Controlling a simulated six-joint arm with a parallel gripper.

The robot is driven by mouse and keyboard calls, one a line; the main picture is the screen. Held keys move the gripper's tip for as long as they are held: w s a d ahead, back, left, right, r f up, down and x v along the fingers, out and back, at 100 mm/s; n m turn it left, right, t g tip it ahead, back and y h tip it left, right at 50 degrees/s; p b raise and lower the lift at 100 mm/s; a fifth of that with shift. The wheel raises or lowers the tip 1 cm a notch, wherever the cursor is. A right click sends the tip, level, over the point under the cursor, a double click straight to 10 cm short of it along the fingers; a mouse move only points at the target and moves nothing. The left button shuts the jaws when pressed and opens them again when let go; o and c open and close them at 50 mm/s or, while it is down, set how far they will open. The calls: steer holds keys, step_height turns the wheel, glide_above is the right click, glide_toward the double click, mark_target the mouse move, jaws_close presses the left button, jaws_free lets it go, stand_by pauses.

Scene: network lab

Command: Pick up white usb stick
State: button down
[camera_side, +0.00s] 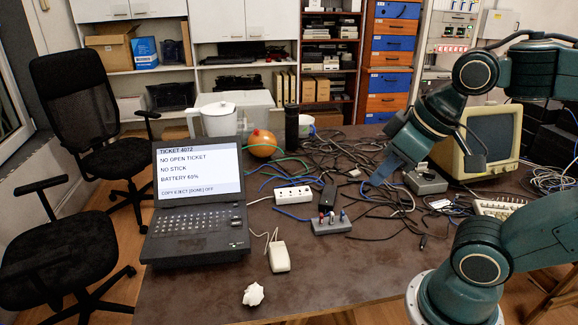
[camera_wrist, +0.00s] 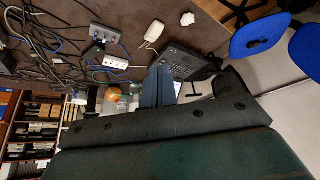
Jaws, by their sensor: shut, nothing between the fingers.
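Blue, red and pale ends show, but I cannot tell surely which is the white USB stick. In the wrist view the hub (camera_wrist: 105,34) is at the upper left and its sticks are too small to tell apart. My gripper (camera_side: 377,181) is shut and empty, above the cables, right of and behind the hub and apart from it. Its closed fingers (camera_wrist: 157,70) show in the wrist view.
A black laptop (camera_side: 197,222) stands open at left, with a white mouse (camera_side: 279,256) and crumpled paper (camera_side: 253,294) nearby. A white power strip (camera_side: 293,195) is behind the hub. Tangled cables (camera_side: 345,150) cover the table's back. An old monitor (camera_side: 487,143) is at right.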

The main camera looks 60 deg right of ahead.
steer(key=c, duration=1.7)
jaws_free()
steer(key=shift+c, duration=0.2)
steer(key=shift+w, duration=0.1)
steer(key=w+d+f+m+g, duration=0.2)
steer(key=w+d, duration=0.3)
steer(key=w, duration=0.2)
steer(key=w+d+f+m+g, duration=0.1)
steer(key=w+d+f+m, duration=0.2)
steer(key=w+d, duration=0.25)
steer(key=w+d+f+m+g, duration=0.1)
steer(key=w+d+f+m, duration=0.1)
steer(key=d+f, duration=0.4)
steer(key=w+d+f+m+g, duration=0.1)
steer(key=w+d+f+m, duration=0.1)
steer(key=w+d+f, duration=0.2)
steer(key=d+f, duration=0.3)
steer(key=f, duration=0.2)
steer(key=shift+w+f+g, duration=0.2)
steer(key=shift+g, duration=0.1)
